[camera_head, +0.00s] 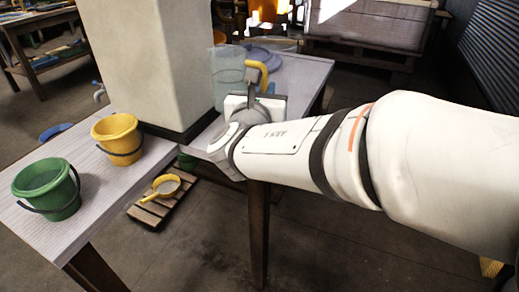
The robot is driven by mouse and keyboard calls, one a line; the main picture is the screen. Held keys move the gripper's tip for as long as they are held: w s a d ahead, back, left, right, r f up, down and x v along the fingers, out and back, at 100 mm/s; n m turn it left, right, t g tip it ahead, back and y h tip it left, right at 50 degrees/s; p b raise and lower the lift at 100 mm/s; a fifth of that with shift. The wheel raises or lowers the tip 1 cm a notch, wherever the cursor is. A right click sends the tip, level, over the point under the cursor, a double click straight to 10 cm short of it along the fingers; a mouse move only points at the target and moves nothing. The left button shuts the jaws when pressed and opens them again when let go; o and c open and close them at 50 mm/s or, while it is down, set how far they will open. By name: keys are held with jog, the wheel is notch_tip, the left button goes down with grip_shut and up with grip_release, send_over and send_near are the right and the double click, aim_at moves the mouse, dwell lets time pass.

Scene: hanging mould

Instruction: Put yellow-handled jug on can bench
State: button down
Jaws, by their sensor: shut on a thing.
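The jug (227,77) is a clear, see-through vessel with a yellow handle (262,70) on its right side. It is upright beside the pillar, over the right part of a pale bench (299,76). My gripper (254,84) is at the handle and shut on the jug. Its fingertips are mostly hidden behind my wrist. The jug's base is partly hidden, so I cannot tell whether it touches the bench. No cans show clearly, so I cannot tell which surface is the can bench.
A square pillar (157,55) stands between the two bench parts. A green bucket (47,188) and a yellow bucket (117,138) stand on the left bench (95,185). A yellow pan (162,187) sits on a low pallet (150,211).

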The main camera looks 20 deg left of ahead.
jog(key=shift+s+a+f, duration=0.2)
jog(key=shift+f, duration=0.05)
jog(key=shift+f+b, duration=0.3)
jog(key=shift+b, duration=0.05)
notch_tip(320, 180, down, 9)
jog(key=b, duration=0.4)
jog(key=shift+f, duration=0.2)
jog(key=c, duration=1.5)
grip_release()
jog(key=shift+o, duration=0.2)
jog(key=shift+r, duration=0.1)
